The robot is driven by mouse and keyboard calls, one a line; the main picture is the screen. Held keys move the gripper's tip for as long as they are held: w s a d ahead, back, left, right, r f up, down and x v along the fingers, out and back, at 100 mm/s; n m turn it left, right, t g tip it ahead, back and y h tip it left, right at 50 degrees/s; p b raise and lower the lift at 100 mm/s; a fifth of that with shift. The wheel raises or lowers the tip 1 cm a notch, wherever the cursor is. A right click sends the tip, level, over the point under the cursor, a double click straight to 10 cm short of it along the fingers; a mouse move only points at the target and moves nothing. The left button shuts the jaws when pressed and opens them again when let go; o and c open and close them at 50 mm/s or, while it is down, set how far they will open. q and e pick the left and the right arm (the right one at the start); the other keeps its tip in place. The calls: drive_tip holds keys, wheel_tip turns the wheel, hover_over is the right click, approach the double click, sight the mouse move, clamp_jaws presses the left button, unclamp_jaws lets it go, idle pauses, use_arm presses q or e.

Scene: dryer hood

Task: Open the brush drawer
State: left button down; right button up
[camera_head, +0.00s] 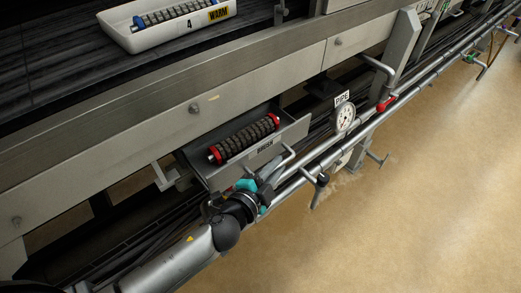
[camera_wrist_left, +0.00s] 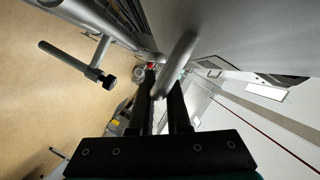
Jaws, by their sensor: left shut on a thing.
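The brush drawer (camera_head: 285,141) is a grey metal tray with a BRUSH label on its front. It stands pulled out from under the machine's side beam, so its inside shows. A dark bristled roller brush with red ends (camera_head: 244,140) lies in it. The drawer's bar handle (camera_head: 289,155) is on its front; it also shows in the left wrist view (camera_wrist_left: 181,52). My left gripper (camera_head: 272,178) is shut on the handle, with its two dark fingers (camera_wrist_left: 163,92) on either side of the bar. My right gripper is not in view.
Long metal pipes (camera_head: 370,120) run along the front, close to the drawer. A round gauge (camera_head: 345,117) and a red valve lever (camera_head: 387,104) are to the right. A white tray (camera_head: 150,40) marked 4 and WARM sits above. The tan floor (camera_head: 420,220) is clear.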

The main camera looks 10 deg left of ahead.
use_arm(q)
drive_tip(key=shift+s+d, duration=0.85)
drive_tip(key=shift+d, duration=0.2)
drive_tip(key=shift+s+d, duration=0.8)
drive_tip(key=shift+d, duration=0.2)
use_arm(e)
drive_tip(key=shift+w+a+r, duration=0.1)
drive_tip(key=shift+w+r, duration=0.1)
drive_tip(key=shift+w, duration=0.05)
use_arm(q)
drive_tip(key=c, duration=0.9)
unclamp_jaws()
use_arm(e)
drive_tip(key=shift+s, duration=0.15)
use_arm(q)
drive_tip(key=shift+s, duration=0.1)
drive_tip(key=shift+b+v, duration=0.6)
drive_tip(key=shift+v, duration=6.9)
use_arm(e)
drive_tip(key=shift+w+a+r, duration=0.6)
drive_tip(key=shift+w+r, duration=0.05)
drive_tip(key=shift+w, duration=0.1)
use_arm(q)
drive_tip(key=shift+a, duration=0.1)
